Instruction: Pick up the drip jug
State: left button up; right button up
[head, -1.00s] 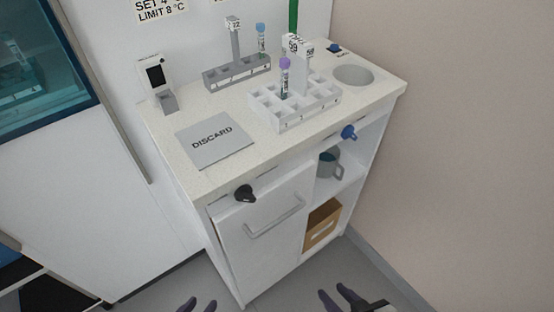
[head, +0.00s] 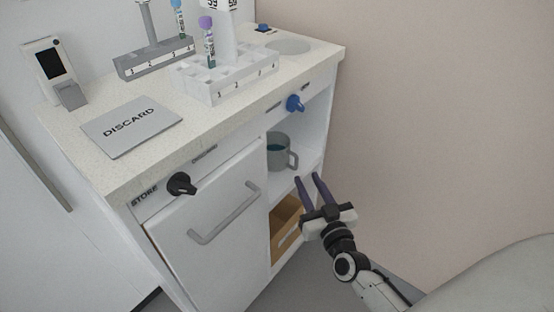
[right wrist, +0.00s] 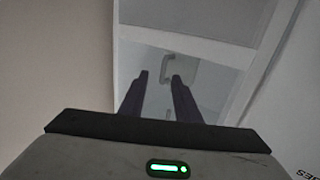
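The drip jug (head: 278,153) is a grey cup-like jug with a handle on its right side and dark teal inside. It stands upright on the open upper shelf of the cabinet, under the counter. My right gripper (head: 308,178) is in front of the shelf, below and to the right of the jug, with its two dark fingers apart and nothing between them. In the right wrist view, a pale grey handle shape (right wrist: 168,68), which looks like the jug's, shows just beyond the open fingertips (right wrist: 159,76). My left gripper is out of view.
The counter (head: 75,125) holds a DISCARD plate (head: 131,127), a white tube rack (head: 228,84) and a grey rack (head: 155,58). A cardboard box (head: 286,222) is below. The closed-looking door has a handle (head: 224,213).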

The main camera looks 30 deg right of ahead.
aim_at(297, 164)
jog(key=shift+w+d+r+b, duration=0.15)
jog(key=shift+w+b, duration=0.2)
jog(key=shift+w, duration=1.25)
jog(key=shift+w+d+r+b, duration=0.15)
jog(key=shift+w+b, duration=0.2)
jog(key=shift+w, duration=1.2)
jog(key=shift+f, duration=0.1)
grip_shut()
